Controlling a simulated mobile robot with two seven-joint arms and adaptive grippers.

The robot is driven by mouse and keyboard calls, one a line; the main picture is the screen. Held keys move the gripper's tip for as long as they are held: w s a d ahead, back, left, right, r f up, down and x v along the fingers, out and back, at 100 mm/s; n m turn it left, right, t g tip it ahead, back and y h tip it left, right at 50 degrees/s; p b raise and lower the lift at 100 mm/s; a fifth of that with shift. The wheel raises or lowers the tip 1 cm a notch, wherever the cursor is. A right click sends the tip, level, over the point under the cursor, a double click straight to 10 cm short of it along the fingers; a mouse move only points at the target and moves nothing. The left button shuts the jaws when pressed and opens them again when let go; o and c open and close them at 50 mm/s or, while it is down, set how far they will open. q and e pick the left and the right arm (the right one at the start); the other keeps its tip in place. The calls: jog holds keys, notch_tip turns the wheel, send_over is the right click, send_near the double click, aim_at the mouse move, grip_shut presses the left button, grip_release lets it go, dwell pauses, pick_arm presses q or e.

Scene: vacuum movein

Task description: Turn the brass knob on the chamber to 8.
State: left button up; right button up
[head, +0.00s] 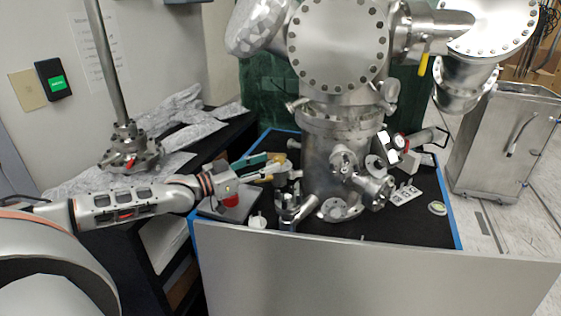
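The steel chamber (322,165) stands upright in the middle of the head view, with a large bolted round flange (338,43) facing me at the top. My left arm reaches in from the left. Its gripper (280,168) is just left of the chamber's lower body, among small fittings. A small yellowish patch shows by the fingers, but I cannot tell whether it is the brass knob or part of the gripper. No dial or number can be read. The fingers are too small and cluttered to tell whether they are open or touch anything. My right gripper is not in view.
The chamber stands on a black top with blue edges and a grey front panel (370,275). A red part (231,201) and a white round part (257,221) lie near my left wrist. Steel valve fittings (360,180) stick out at front. A metal cabinet (505,140) stands right.

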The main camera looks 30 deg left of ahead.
aim_at(280, 157)
pick_arm(q)
jog(key=shift+b+x, duration=0.45)
jog(key=shift+x, duration=2.2)
jog(key=c, duration=1.1)
